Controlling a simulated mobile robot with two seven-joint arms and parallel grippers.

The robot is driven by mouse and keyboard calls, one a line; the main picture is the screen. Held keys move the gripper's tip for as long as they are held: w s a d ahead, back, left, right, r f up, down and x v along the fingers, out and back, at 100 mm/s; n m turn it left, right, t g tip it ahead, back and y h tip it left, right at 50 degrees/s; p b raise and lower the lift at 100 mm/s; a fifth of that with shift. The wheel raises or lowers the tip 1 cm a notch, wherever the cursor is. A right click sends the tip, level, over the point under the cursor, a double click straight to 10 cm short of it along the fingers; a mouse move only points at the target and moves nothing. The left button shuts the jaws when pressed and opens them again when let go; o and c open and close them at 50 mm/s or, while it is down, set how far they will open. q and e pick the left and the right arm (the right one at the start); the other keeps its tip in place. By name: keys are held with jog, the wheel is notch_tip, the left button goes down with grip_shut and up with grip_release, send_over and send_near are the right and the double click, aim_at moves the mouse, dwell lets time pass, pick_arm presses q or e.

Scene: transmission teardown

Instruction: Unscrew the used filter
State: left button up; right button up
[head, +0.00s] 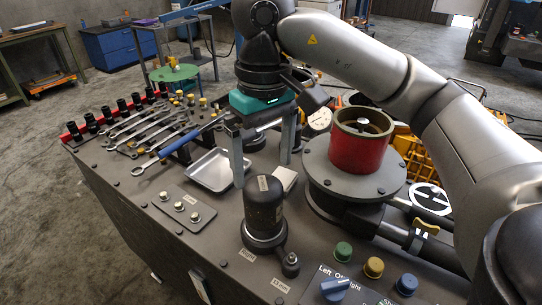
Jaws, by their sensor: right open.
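A black domed canister (264,208) with a small pale label stands upright on the dark bench top, near the middle of the head view. It looks like the used filter, and it sits on a round black base. My right gripper (262,168), with a teal body, hangs pointing down behind the canister and a little above it. Its two grey fingers are wide apart with nothing held between them. It appears apart from the canister. My left gripper is not in view.
A silver tray (212,170) lies left of the gripper, near wrenches and a blue-handled tool (183,139). A red drum (361,144) stands on a round grey plate (318,167) to the right. Coloured knobs (373,267) are at the front right.

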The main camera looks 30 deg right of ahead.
aim_at(263, 183)
jog(key=shift+a+r+p, duration=0.3)
jog(key=shift+a+r, duration=0.05)
jog(key=shift+a, duration=0.2)
jog(key=shift+d, duration=0.25)
jog(key=shift+a+r, duration=0.1)
jog(key=m+p, duration=0.1)
jog(key=p, duration=0.1)
jog(key=m+p, duration=0.1)
jog(key=m, duration=0.1)
jog(key=shift+d+r+p, duration=0.2)
jog(key=shift+r+p, duration=0.15)
jog(key=shift+r, duration=0.05)
jog(key=shift+m+p, duration=0.55)
jog(key=shift+m, duration=0.35)
jog(key=m+p, duration=0.6)
jog(key=m, duration=0.1)
jog(key=shift+s+r+m, duration=0.1)
jog(key=shift+m, duration=0.3)
jog(key=m+p, duration=0.6)
jog(key=m, duration=0.2)
jog(key=shift+f+m, duration=0.4)
jog(key=shift+m, duration=0.3)
notch_tip(263, 183, down, 7)
jog(key=b, duration=0.7)
jog(key=shift+f, duration=0.1)
